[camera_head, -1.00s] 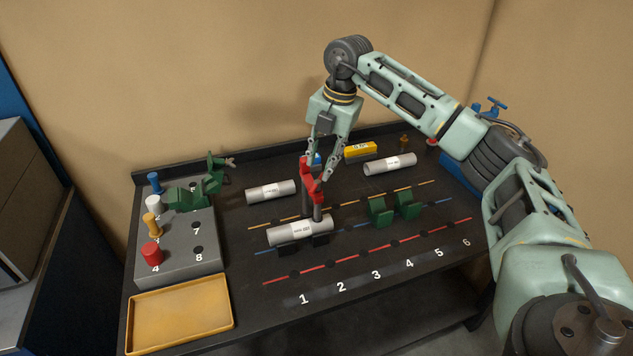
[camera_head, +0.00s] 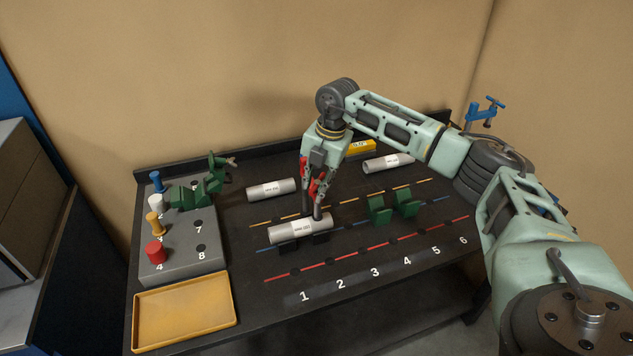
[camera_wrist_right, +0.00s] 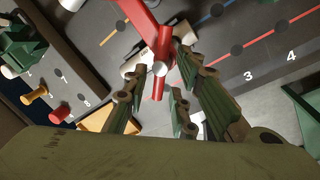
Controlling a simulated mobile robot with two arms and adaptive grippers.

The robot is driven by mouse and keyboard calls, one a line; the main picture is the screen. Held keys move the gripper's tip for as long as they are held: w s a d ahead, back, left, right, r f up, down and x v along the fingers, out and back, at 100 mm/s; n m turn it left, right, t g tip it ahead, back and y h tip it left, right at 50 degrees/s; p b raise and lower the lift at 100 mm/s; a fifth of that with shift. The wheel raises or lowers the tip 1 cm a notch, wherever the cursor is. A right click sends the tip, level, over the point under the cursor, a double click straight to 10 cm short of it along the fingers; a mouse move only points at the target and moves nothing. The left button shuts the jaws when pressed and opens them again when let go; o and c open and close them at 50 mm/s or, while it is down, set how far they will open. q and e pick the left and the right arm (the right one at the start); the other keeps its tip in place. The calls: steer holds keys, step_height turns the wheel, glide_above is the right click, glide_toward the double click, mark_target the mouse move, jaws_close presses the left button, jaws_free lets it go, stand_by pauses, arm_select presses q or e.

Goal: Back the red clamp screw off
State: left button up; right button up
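The red clamp (camera_head: 317,186) stands upright on the dark bench, its arm reaching over a labelled grey cylinder (camera_head: 284,231) that lies on dark supports. Its red screw (camera_wrist_right: 158,84) with a pale round end shows in the right wrist view, between the fingers. My right gripper (camera_head: 314,190) points down over the clamp and hides part of it. In the right wrist view its fingers (camera_wrist_right: 157,88) are apart on either side of the screw; I cannot tell whether either touches it. My left gripper is not in view.
A grey block (camera_head: 190,253) with coloured pegs and a green clamp stands left, behind a yellow tray (camera_head: 185,311). Other cylinders (camera_head: 271,190) lie behind. Green supports (camera_head: 393,205) stand right of the clamp. The bench front with numbered marks is clear.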

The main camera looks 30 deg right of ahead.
jaws_close()
